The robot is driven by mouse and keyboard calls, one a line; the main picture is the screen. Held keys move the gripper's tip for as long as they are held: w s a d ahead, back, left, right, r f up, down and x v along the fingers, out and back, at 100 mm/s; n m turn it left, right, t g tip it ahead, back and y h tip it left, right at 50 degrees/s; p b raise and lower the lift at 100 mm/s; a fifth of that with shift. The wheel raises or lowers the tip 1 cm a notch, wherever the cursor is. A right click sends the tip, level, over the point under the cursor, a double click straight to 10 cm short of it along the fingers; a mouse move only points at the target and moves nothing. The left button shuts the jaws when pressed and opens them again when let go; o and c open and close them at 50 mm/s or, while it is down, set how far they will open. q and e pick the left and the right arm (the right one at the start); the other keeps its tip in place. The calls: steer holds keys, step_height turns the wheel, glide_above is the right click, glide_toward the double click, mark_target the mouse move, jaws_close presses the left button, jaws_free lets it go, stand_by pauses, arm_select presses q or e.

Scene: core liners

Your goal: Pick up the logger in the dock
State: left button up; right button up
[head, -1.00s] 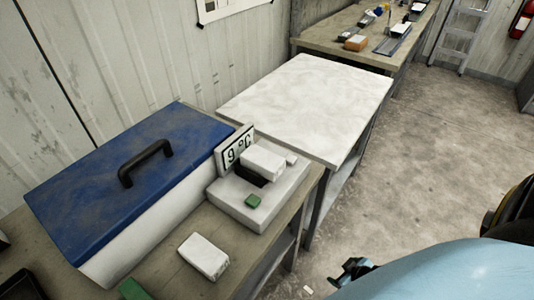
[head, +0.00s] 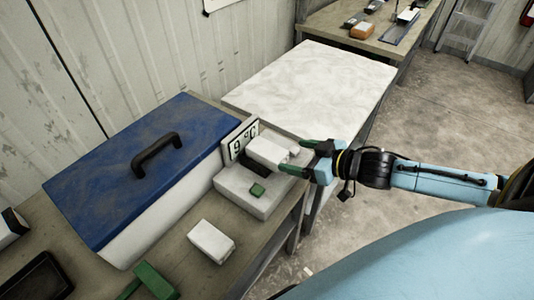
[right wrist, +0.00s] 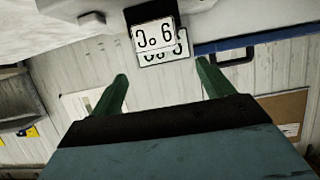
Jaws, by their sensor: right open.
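The logger (head: 268,151), a white box, sits on the dock over a dark recess. My right gripper (head: 294,155) is open, its green fingers pointing left, just right of the logger; contact cannot be told. In the right wrist view nothing is seen held between the fingers (right wrist: 162,69), and the display (right wrist: 158,42) shows upside down beyond them. My left gripper is not in view.
A blue-lidded cooler (head: 140,165) with a black handle stands left of the dock. A second white box (head: 211,241) lies in front, with a green object (head: 152,281) and a black tray (head: 42,278) further left. The white table (head: 310,85) behind is bare.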

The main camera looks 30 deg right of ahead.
mark_target(271, 151)
steer(key=x, duration=0.5)
steer(key=shift+w+f, duration=0.1)
steer(key=shift+x, duration=2.75)
steer(key=shift+f, duration=0.1)
